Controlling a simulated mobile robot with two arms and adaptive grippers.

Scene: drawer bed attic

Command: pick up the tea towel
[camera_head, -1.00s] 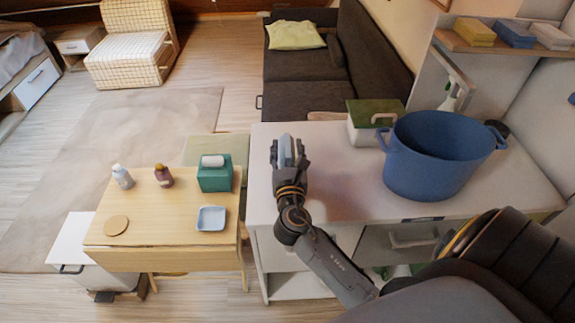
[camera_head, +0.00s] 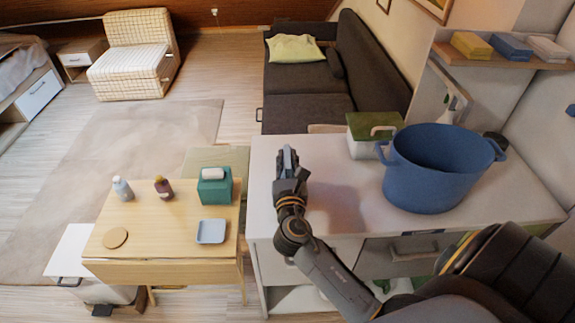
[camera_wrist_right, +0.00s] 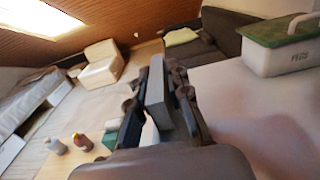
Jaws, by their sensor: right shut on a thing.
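My right gripper (camera_head: 289,163) is shut on a folded grey-blue piece of cloth, which looks like the tea towel (camera_head: 288,157). It is over the left end of the white counter. In the right wrist view the towel (camera_wrist_right: 157,96) stands as a flat, upright slab between the two fingers (camera_wrist_right: 157,105). The gripper hides its lower part. I cannot tell how high above the counter it is held. My left gripper is not in view.
A large blue pot (camera_head: 436,172) and a white box with a green lid (camera_head: 370,137) stand on the white counter (camera_head: 340,195). A wooden table (camera_head: 160,230) on the left bears bottles, a teal tissue box (camera_head: 214,188) and a light blue dish (camera_head: 211,232). The counter's middle is clear.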

